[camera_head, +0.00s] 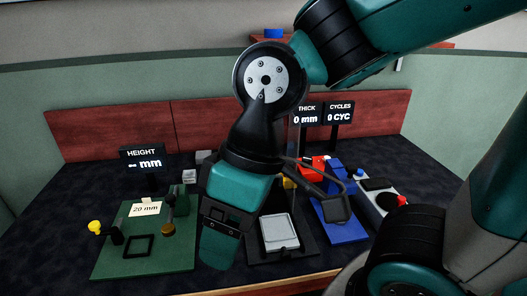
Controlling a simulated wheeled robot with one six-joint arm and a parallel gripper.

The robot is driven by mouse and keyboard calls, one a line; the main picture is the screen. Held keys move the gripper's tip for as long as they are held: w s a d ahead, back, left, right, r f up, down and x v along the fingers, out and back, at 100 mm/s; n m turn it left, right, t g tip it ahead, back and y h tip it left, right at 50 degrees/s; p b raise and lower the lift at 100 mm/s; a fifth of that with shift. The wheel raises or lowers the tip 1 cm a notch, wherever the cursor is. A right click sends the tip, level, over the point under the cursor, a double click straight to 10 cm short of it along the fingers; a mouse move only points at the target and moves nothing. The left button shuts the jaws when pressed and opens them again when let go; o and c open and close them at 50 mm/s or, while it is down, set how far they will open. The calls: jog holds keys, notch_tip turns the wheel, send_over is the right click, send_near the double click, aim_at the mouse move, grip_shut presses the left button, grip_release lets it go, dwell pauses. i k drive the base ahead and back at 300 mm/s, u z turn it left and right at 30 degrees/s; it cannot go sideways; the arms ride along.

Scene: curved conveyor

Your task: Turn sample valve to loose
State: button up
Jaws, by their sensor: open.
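No part in view is labelled as the sample valve, and I cannot tell which one it is. A red knob (402,201) sits at the right end of a light grey panel. A red part (312,166) shows at the back of a blue fixture (341,230).
A green board (115,265) with a 20 mm card is at left, with a yellow knob (95,227) beside it. A grey square block (279,233) lies on a dark plate. Displays (143,158) stand behind. Dark table is bare at far left.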

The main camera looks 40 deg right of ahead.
aim_at(307, 160)
jog(key=u, duration=1.35)
jog(key=k, duration=0.55)
jog(key=z, duration=1.25)
jog(key=i, duration=0.5)
